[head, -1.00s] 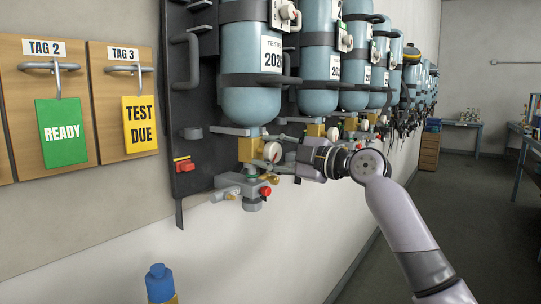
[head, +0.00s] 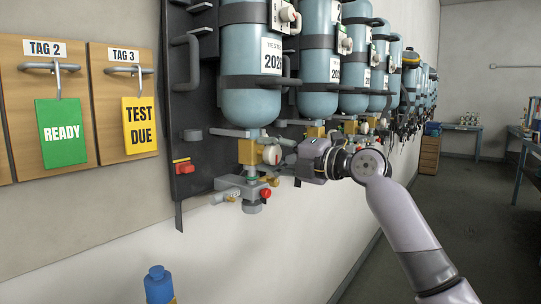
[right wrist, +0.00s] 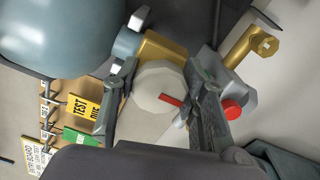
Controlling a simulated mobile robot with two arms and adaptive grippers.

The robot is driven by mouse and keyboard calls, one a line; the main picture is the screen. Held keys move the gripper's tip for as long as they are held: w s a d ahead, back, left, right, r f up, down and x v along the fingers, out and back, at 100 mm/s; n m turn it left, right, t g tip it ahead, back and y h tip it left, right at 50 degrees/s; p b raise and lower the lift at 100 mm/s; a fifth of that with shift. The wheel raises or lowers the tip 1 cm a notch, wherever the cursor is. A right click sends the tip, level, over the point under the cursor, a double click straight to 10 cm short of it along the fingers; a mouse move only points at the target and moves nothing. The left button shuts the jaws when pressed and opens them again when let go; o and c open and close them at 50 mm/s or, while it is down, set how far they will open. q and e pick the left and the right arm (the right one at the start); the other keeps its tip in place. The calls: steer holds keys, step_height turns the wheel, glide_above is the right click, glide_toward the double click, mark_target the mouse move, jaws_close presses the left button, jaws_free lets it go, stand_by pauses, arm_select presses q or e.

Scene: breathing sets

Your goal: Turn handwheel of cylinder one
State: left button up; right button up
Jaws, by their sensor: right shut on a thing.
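Cylinder one appears to be the nearest blue cylinder (head: 250,102), strapped upright to the dark wall panel. Under it is a brass valve block (head: 247,151) with a pale round handwheel (head: 271,155) on its right side. My right gripper (head: 282,152) reaches it from the right. In the right wrist view, the off-white, many-sided handwheel (right wrist: 157,84) lies between the two fingers of my right gripper (right wrist: 161,92), which are shut on it. A red strip (right wrist: 171,100) shows beside its face. My left gripper is not in view.
A grey fitting with a red knob (head: 266,193) sits just below the gripper. More blue cylinders (head: 319,70) line the wall beyond. Tag boards (head: 124,100) hang at left. A blue-capped object (head: 158,284) stands at the bottom.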

stand_by(0.5)
steer(key=o, duration=1.2)
steer(key=shift+s+d, duration=0.15)
steer(key=shift+d, duration=0.15)
steer(key=v, duration=1.1)
steer(key=shift+s+d, duration=0.1)
steer(key=shift+d, duration=0.1)
